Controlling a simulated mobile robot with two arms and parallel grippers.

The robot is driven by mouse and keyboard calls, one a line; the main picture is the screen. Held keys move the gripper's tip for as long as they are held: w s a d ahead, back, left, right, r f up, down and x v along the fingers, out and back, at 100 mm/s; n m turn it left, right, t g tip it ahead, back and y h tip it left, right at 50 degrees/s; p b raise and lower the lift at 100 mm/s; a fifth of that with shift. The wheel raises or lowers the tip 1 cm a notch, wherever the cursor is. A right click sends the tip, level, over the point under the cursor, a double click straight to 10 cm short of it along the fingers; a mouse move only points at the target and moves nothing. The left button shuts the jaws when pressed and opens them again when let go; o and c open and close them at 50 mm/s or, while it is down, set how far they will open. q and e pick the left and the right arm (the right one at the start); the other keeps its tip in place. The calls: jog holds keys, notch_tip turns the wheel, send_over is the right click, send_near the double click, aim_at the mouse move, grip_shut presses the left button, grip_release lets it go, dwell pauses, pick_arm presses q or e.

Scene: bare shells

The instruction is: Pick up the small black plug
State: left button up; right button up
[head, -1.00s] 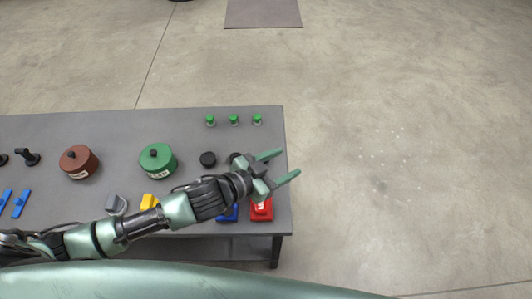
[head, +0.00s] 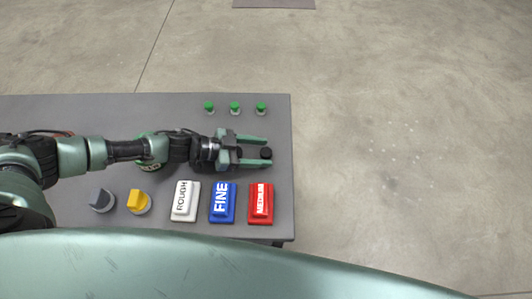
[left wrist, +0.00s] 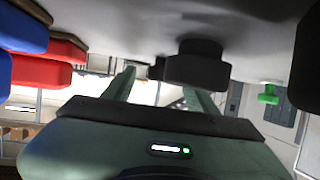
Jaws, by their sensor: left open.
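A small black plug (head: 265,152) is near the table's right edge. My left gripper (head: 267,151) is open. In the head view its two green fingers lie on either side of this plug, with the plug near the fingertips; I see no contact. In the left wrist view, which is upside down, a black plug (left wrist: 197,70) with a narrower neck shows large near the fingers, and a dark piece shows at the right edge. Whether the fingers are level with the plug is unclear. My right gripper is not in view.
Several things share the grey table (head: 150,108): green pegs (head: 235,107) behind, white (head: 185,200), blue (head: 222,203) and red (head: 261,203) labelled blocks in front, yellow (head: 138,201) and grey (head: 101,199) knobs at front left. My arm covers the middle.

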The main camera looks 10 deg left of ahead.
pick_arm(q)
jog(key=shift+x, duration=0.85)
jog(key=c, duration=1.2)
grip_shut()
jog(key=shift+r, duration=0.15)
